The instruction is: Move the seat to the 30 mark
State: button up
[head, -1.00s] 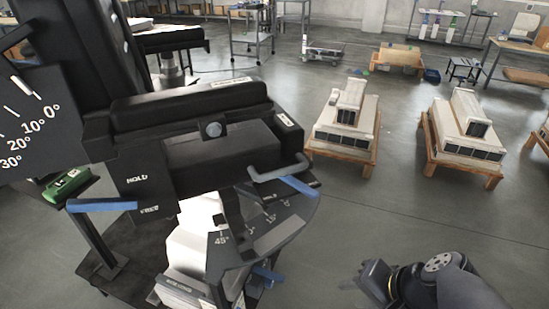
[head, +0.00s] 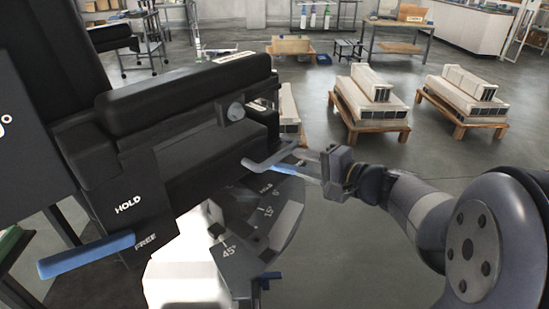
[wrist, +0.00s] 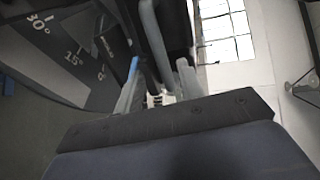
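The black padded seat (head: 175,98) is on the left in the head view. A grey looped handle (head: 262,160) with a blue lever (head: 282,168) sticks out from its near right side. Below is a grey scale plate (head: 255,225) with 0°, 15° and 45° readable; the wrist view shows 30° and 15° on a plate (wrist: 75,80). Which mark the seat stands at is unclear. My gripper (head: 310,166) is at the handle's right end. In the wrist view my gripper (wrist: 158,92) has its fingers apart, with the grey handle bar (wrist: 152,40) between them; contact is unclear.
A blue lever (head: 85,255) at the left has its end beside the word FREE, below HOLD. Pallets with white blocks (head: 372,105) stand on the floor behind. A table (head: 400,35) stands farther back. Open floor lies between the seat and the pallets.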

aim_at(281, 158)
jog(key=x, duration=0.8)
jog(key=shift+w+a, duration=0.1)
jog(key=shift+a, duration=0.1)
jog(key=shift+c, duration=0.5)
grip_shut()
